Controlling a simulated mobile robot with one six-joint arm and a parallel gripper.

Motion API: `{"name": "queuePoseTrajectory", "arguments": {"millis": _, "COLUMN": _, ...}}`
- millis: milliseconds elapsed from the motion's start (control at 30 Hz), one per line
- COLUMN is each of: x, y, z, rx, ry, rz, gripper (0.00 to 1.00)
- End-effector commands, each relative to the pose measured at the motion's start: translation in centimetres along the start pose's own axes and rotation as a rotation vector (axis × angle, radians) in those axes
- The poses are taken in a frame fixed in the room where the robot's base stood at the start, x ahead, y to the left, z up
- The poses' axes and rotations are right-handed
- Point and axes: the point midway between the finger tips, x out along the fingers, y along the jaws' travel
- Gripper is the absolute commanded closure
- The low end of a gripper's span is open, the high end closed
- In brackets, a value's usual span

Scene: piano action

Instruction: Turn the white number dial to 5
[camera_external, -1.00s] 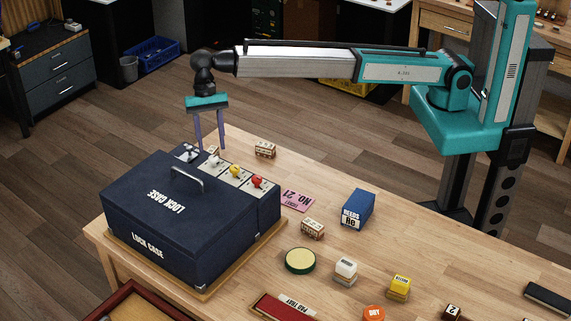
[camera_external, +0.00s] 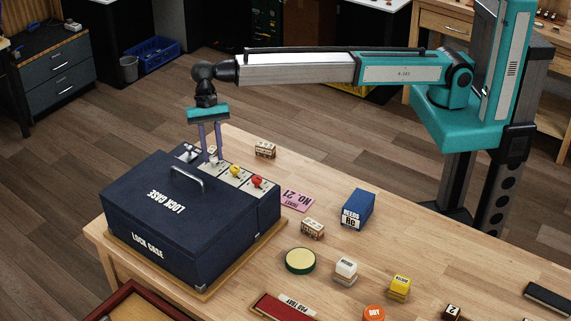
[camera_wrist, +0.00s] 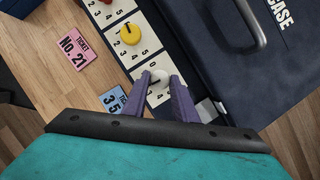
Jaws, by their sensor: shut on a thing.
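The white number dial (camera_wrist: 158,88) is on a pale number plate on the lock case, and in the wrist view it sits between the two fingertips. My gripper (camera_wrist: 160,82) is shut on the dial from above. The dark blue lock case (camera_external: 150,215) has a grey handle on top.
The yellow dial (camera_external: 235,170) and red dial (camera_external: 257,181) sit on the same row. The case handle (camera_external: 188,178) stands close by. A pink ticket (camera_external: 296,199) and a blue reeds box (camera_external: 357,209) lie on the table.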

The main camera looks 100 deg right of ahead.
Motion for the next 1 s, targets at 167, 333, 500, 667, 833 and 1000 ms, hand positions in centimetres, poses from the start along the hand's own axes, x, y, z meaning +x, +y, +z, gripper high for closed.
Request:
{"name": "queuePoseTrajectory", "arguments": {"millis": 167, "x": -0.06, "y": -0.11, "z": 0.03, "rx": -0.032, "ry": 0.001, "rz": 0.015, "gripper": 0.97}}
{"name": "queuePoseTrajectory", "arguments": {"millis": 333, "x": -0.08, "y": -0.23, "z": 0.04, "rx": -0.099, "ry": 0.001, "rz": 0.043, "gripper": 0.97}}
{"name": "queuePoseTrajectory", "arguments": {"millis": 500, "x": -0.05, "y": -0.17, "z": 0.03, "rx": -0.128, "ry": 0.0, "rz": 0.053, "gripper": 0.97}}
{"name": "queuePoseTrajectory", "arguments": {"millis": 667, "x": -0.05, "y": -0.15, "z": 0.03, "rx": -0.128, "ry": 0.0, "rz": 0.053, "gripper": 0.97}}
{"name": "queuePoseTrajectory", "arguments": {"millis": 833, "x": -0.04, "y": -0.15, "z": 0.03, "rx": -0.127, "ry": 0.0, "rz": 0.053, "gripper": 0.57}}
{"name": "queuePoseTrajectory", "arguments": {"millis": 1000, "x": -0.03, "y": -0.15, "z": 0.02, "rx": -0.127, "ry": 0.0, "rz": 0.053, "gripper": 0.57}}
